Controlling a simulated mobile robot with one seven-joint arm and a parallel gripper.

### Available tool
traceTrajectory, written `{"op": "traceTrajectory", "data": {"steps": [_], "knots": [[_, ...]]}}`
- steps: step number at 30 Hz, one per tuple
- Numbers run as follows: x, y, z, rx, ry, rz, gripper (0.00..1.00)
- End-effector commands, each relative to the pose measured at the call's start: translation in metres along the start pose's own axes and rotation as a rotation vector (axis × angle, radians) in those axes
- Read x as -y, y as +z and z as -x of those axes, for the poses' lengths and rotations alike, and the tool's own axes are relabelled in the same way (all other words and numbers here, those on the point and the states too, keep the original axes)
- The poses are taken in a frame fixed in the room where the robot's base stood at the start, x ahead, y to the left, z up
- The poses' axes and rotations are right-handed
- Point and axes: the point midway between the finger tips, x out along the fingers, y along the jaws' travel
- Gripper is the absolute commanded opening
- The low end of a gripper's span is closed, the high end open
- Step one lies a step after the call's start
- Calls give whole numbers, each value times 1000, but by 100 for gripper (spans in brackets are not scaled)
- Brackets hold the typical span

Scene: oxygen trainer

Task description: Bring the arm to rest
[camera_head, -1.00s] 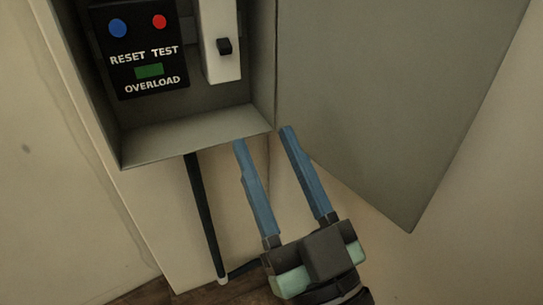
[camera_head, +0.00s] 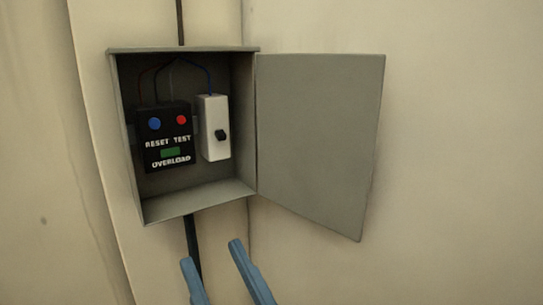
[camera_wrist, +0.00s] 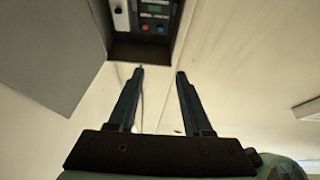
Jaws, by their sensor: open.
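My gripper (camera_head: 212,252) is open, its two blue fingers apart with nothing between them. In the head view it is below the open grey electrical box (camera_head: 198,205), cut off by the bottom edge, so its body is hidden. In the wrist view, the gripper (camera_wrist: 160,72) points toward the underside of the box (camera_wrist: 138,46), apart from it as far as I can tell. The arm itself is out of view.
The box door (camera_head: 315,145) hangs open to the right. Inside are a black overload relay (camera_head: 168,152) with blue and red buttons and a white switch unit (camera_head: 214,115) with a black knob. A dark conduit (camera_head: 191,235) runs below the box. The wall at right is clear.

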Motion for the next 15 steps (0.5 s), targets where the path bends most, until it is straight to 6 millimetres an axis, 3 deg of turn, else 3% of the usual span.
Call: {"op": "traceTrajectory", "data": {"steps": [1,11,15], "knots": [[0,-17,-12,-6,3,15,50],[-6,-80,-64,-2,66,103,50],[-13,-133,-95,-24,129,162,50]]}}
